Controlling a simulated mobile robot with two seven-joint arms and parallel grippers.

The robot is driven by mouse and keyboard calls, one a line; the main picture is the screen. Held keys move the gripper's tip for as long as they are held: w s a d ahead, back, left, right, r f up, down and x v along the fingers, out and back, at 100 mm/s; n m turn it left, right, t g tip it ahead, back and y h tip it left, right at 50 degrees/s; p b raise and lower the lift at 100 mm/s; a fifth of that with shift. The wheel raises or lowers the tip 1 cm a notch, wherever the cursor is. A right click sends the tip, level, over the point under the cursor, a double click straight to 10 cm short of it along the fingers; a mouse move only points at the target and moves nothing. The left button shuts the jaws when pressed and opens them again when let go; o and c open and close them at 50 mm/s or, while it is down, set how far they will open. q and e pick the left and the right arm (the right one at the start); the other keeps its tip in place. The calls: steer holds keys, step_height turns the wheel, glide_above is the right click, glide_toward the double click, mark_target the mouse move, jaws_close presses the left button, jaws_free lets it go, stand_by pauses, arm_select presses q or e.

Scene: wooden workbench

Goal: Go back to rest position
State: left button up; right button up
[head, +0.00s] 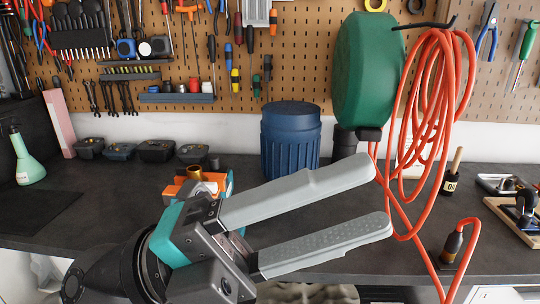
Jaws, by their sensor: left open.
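My left gripper (382,198) reaches in from the lower left, over the front of the workbench (390,258). Its two long grey fingers point right and are spread apart, with nothing between them. The fingertips are close to an orange hose in the picture; I cannot tell whether they touch it. My right gripper is not in view.
The orange hose (437,125) hangs from a hook and trails over the bench's front edge. Tools hang on the pegboard (300,60).

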arm_select(q)
steer(key=w+a+f+n+t+y, duration=0.1)
steer(key=w+a+n+t+y, duration=0.4)
steer(key=n+t, duration=0.6)
steer(key=w+a+n+t+y, duration=0.45)
steer(key=w+n+t, duration=0.35)
steer(key=n+t, duration=0.3)
steer(key=w+a+f+n+g+y, duration=0.1)
steer(key=a+f+n+g+y, duration=0.45)
steer(key=f, duration=0.75)
steer(key=w+a+f+n+g+y, duration=0.15)
steer(key=a+f+n+y, duration=0.5)
steer(key=f, duration=0.65)
steer(key=s+d+f+n+g+y, duration=0.1)
steer(key=s+f+g, duration=1)
steer(key=s+f, duration=0.75)
step_height(320, 180, down, 22)
steer(key=s+g, duration=0.1)
steer(key=s, duration=0.2)
steer(key=s+a+f+g, duration=0.1)
steer(key=s+a+f, duration=0.1)
steer(key=s+f, duration=1)
steer(key=shift+s+a+f+b, duration=0.3)
steer(key=shift+s+a, duration=0.1)
steer(key=shift+s, duration=0.75)
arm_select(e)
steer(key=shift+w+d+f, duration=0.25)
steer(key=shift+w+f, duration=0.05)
